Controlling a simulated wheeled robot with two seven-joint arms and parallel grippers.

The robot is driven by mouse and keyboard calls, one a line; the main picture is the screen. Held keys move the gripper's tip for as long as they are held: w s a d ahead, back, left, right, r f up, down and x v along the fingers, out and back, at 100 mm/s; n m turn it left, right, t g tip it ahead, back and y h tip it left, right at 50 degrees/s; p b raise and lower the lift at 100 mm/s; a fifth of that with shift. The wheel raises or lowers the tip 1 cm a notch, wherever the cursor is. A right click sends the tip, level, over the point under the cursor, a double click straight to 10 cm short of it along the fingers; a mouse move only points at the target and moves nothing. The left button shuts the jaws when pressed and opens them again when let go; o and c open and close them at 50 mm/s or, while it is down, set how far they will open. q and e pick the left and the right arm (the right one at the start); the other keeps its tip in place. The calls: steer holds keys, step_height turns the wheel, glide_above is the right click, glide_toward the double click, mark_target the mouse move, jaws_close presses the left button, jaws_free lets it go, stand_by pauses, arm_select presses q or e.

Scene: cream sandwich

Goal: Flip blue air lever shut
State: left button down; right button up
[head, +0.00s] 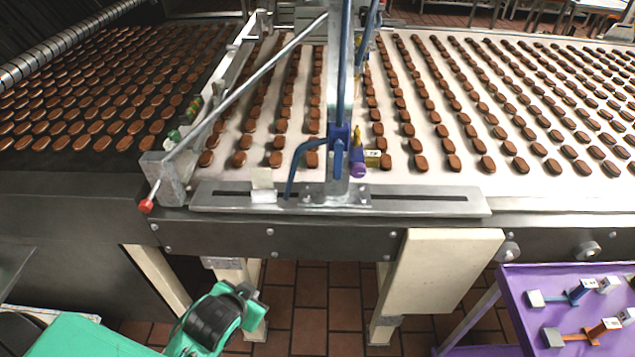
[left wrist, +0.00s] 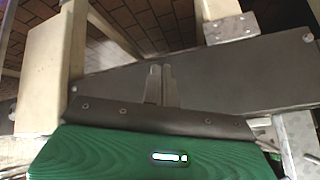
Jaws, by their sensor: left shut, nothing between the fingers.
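A blue lever piece (head: 579,291) with a grey block at its left end lies on the purple cart at the lower right of the head view. A blue valve fitting (head: 340,143) with blue tubing sits on the upright post over the conveyor. I cannot tell from the picture which of these is the air lever, or whether it is open or shut. My left gripper (left wrist: 160,70) shows in the left wrist view, shut and empty, in front of a dark machine side panel. Its fingers are not visible in the head view. My right gripper is out of view.
The conveyor (head: 455,178) carries many brown biscuits in rows. A metal rail (head: 420,203) runs along its front edge. A cream panel (head: 435,285) hangs below. The purple cart (head: 515,285) also holds an orange lever piece (head: 602,328). Tiled floor shows between the conveyor legs.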

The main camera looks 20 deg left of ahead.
arm_select(q)
steer(key=w+a+r+m+t+h, duration=0.3)
steer(key=w+r+m+t, duration=0.45)
steer(key=w+r, duration=0.65)
step_height(320, 180, up, 9)
steer(key=w+a+m+g+h, duration=0.1)
steer(key=w+m+g+h, duration=0.1)
steer(key=m+g+h, duration=0.8)
steer(key=m+h, duration=0.5)
steer(key=m, duration=0.7)
steer(key=shift+r+m+g, duration=0.1)
steer(key=shift+m+g, duration=0.15)
